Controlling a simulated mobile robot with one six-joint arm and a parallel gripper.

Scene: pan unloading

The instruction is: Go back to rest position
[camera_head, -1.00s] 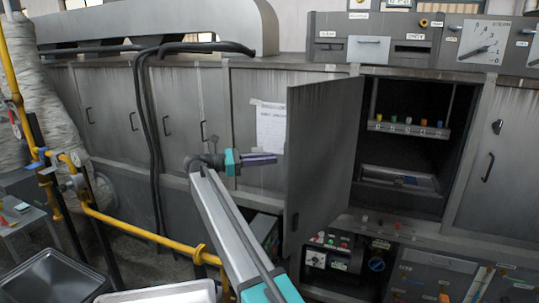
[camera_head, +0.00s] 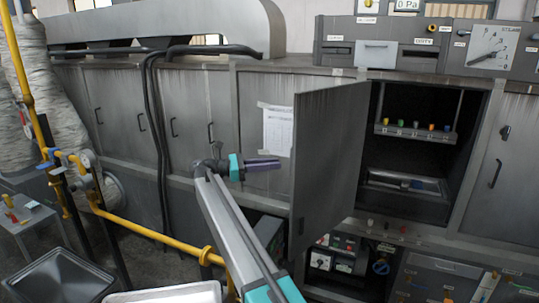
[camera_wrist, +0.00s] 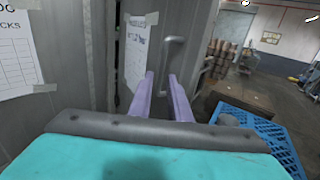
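My gripper (camera_head: 264,164) shows in the head view as a purple end on a grey and teal wrist. It is in front of the grey cabinet wall, to the left of the open cabinet door (camera_head: 327,165). In the wrist view my gripper (camera_wrist: 160,95) has two purple fingers apart, with nothing between them. The open cabinet (camera_head: 404,215) holds a shelf with several small coloured pieces (camera_head: 415,125) and a pale tray-like item (camera_head: 404,182) below.
A yellow pipe (camera_head: 150,232) runs along the left. A dark tray (camera_head: 60,278) and a pale tray (camera_head: 170,294) are at the bottom left, near a small table (camera_head: 22,218). The wrist view shows a blue crate (camera_wrist: 262,128) on the right and open floor beyond.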

